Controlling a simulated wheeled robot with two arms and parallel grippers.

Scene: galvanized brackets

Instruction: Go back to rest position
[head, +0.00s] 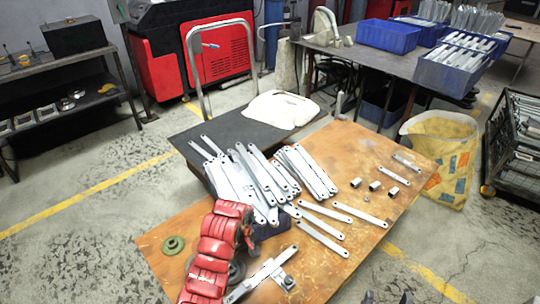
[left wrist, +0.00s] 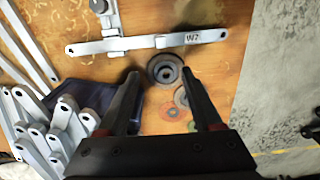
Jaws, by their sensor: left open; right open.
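My left arm, with red covers, reaches over the wooden table (head: 165,255) in the head view. My left gripper (left wrist: 162,84) shows in the left wrist view with its two dark fingers apart and nothing between them. It is above the table, near a dark round disc (left wrist: 165,70). In the head view this gripper is mostly hidden by its own arm. My right gripper (head: 387,298) shows only as dark tips at the bottom edge of the head view. It is open, low and clear of the table. Whether anything lies near it below the frame is hidden.
Galvanized brackets (head: 310,172) are heaped on the table, with loose ones in front. A marked flat bar (left wrist: 150,42) lies near my left gripper. A green disc (head: 174,245) lies at the left. A yellow sack (head: 440,155) stands right of the table. Floor is free at lower right.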

